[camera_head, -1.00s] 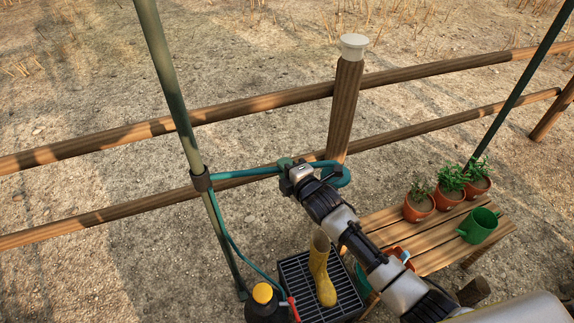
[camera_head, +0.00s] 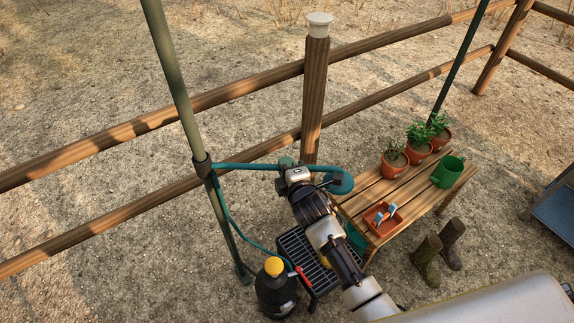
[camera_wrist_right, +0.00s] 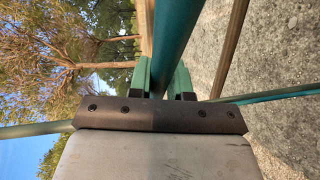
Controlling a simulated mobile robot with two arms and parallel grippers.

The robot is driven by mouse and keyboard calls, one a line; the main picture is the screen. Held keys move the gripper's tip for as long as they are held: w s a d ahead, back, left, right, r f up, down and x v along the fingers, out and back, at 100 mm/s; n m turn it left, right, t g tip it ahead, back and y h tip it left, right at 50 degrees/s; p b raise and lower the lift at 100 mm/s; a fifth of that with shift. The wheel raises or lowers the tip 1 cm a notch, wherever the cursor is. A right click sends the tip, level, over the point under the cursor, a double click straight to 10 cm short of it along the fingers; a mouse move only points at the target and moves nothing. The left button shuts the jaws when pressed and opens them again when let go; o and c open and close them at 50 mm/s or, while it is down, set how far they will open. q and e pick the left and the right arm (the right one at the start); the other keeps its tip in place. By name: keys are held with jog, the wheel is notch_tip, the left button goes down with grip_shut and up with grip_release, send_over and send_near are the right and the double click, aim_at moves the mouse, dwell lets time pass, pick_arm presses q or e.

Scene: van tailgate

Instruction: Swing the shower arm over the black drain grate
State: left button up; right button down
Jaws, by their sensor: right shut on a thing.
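The shower arm (camera_head: 240,166) is a teal tube running right from a clamp on the green pole (camera_head: 184,100) to a curved end with the shower head (camera_head: 341,183). My right gripper (camera_head: 287,165) is shut on the shower arm partway along it. The wrist view shows the teal tube (camera_wrist_right: 176,40) between the fingers of that gripper (camera_wrist_right: 166,88). My left gripper is out of view.
A black tank with a yellow cap (camera_head: 276,290) stands left of the grate. A wooden bench (camera_head: 400,200) with potted plants, a green watering can (camera_head: 448,172) and an orange tray (camera_head: 382,219) stands right. Dark boots (camera_head: 427,262) stand near it. A wooden fence (camera_head: 230,92) runs behind.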

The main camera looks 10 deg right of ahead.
jog(key=c, duration=1.1)
grip_release()
jog(key=shift+o, duration=0.2)
jog(key=v, duration=1.1)
jog(key=shift+w+a, duration=0.1)
jog(key=s+d+f+m+g, duration=0.1)
jog(key=s+f+m+g, duration=0.2)
jog(key=f, duration=0.7)
jog(key=s+d+f+m+g+h, duration=0.1)
jog(key=s+d+f+m+g, duration=0.1)
jog(key=s+f, duration=0.5)
jog(key=s+d+f+m+g, duration=0.1)
jog(key=s+f+m+g, duration=0.15)
jog(key=f, duration=0.95)
jog(key=s+d+f+m+g, duration=0.2)
jog(key=s+f, duration=0.3)
jog(key=s, duration=0.4)
jog(key=s+d+f+m+g+h, duration=0.1)
jog(key=s+d+f+m+g, duration=0.1)
jog(key=s, duration=0.7)
jog(key=s+d+f+m+g, duration=0.3)
jog(key=s+f+m, duration=0.2)
jog(key=s+f, duration=0.3)
jog(key=shift+s+f+h, duration=0.3)
jog(key=shift+s, duration=0.25)
